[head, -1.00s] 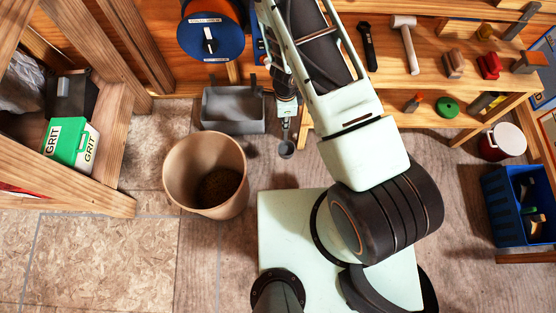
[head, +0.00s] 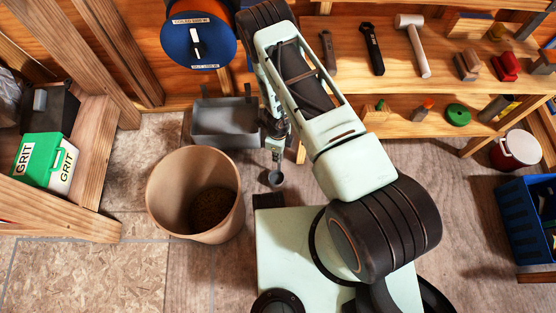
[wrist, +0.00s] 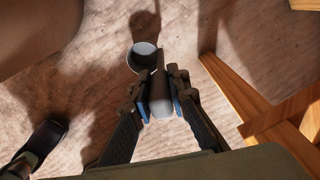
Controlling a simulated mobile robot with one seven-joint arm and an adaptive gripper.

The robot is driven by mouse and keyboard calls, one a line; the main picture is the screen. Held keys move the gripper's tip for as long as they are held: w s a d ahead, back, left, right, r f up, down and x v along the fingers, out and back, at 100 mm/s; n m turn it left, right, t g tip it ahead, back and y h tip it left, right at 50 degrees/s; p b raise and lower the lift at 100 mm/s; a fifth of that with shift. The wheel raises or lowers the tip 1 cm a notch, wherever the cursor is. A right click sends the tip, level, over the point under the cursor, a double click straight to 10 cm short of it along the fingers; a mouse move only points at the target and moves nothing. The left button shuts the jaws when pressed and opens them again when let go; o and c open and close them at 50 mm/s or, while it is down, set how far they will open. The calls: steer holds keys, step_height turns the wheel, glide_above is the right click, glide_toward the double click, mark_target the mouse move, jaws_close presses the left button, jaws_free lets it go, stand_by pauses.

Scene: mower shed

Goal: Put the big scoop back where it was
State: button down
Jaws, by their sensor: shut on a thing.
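A grey scoop with a round cup (head: 275,179) hangs below my gripper (head: 276,152) in the head view. The wrist view shows my gripper (wrist: 160,101) shut on the scoop's handle between its two blue-padded fingers. The scoop's cup (wrist: 144,58) shows beyond the fingertips, over the floor and clear of other things. Its inside looks grey, but I cannot tell whether it holds anything. A tan bucket (head: 166,205) with brown loose material stands to the left of the scoop. In the wrist view, part of a tan rounded form fills the upper left.
A grey open tub (head: 226,140) is behind the scoop by the wall, below a blue reel (head: 185,45). A wooden bench (head: 400,85) with tools is at the back right. A green-and-white grit box (head: 38,160) is at the left.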

steer(key=shift+f+b, duration=0.55)
steer(key=shift+f, duration=1.15)
steer(key=shift+f, duration=0.15)
steer(key=c, duration=1.8)
jaws_free()
steer(key=shift+c, duration=0.2)
step_height(320, 180, up, 12)
steer(key=p, duration=0.4)
steer(key=shift+r, duration=0.2)
